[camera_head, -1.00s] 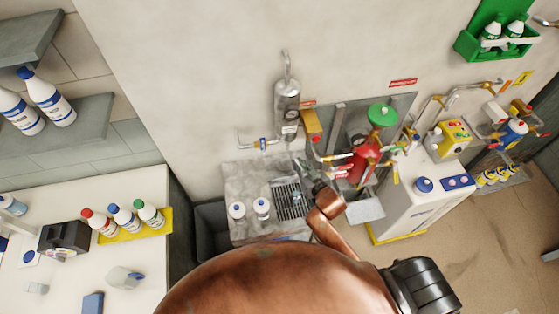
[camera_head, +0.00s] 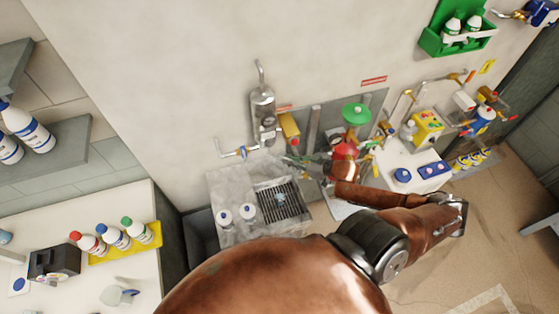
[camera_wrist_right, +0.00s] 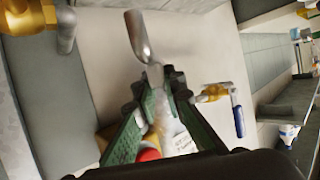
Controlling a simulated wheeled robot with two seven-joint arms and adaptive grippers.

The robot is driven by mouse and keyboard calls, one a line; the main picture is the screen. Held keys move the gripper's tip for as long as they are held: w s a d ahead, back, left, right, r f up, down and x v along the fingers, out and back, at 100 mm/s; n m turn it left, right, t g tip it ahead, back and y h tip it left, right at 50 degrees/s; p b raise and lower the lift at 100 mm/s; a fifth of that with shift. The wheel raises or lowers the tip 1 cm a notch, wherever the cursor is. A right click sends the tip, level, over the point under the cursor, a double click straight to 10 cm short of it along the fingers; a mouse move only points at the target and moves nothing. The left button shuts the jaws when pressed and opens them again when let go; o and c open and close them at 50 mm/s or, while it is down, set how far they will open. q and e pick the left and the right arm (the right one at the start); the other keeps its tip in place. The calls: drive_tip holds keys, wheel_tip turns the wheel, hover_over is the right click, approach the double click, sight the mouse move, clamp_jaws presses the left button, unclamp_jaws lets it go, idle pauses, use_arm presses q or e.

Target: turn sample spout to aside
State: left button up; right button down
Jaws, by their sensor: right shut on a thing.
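The sample spout (camera_wrist_right: 140,38) is a bent silver tube in the right wrist view, running from the top down to my fingertips. My right gripper (camera_wrist_right: 157,80) has its green fingers closed together on the spout's lower end. In the head view my right gripper (camera_head: 298,162) is small, beside the wall pipework and above the drain grate; I cannot make out the spout there, and my arm covers part of that area. My left gripper is not in view.
A blue-handled valve (camera_wrist_right: 235,115) is right of the fingers. A grey sink counter (camera_head: 228,183) carries two white bottles (camera_head: 248,211) and a drain grate (camera_head: 278,202). A white cabinet (camera_head: 415,160) is further right.

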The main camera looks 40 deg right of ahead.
drive_tip(key=shift+d, duration=0.1)
idle(0.3)
drive_tip(key=c, duration=2)
unclamp_jaws()
drive_tip(key=shift+s, duration=0.15)
drive_tip(key=v, duration=1.1)
drive_tip(key=shift+s+d+r, duration=0.2)
drive_tip(key=shift+s, duration=0.1)
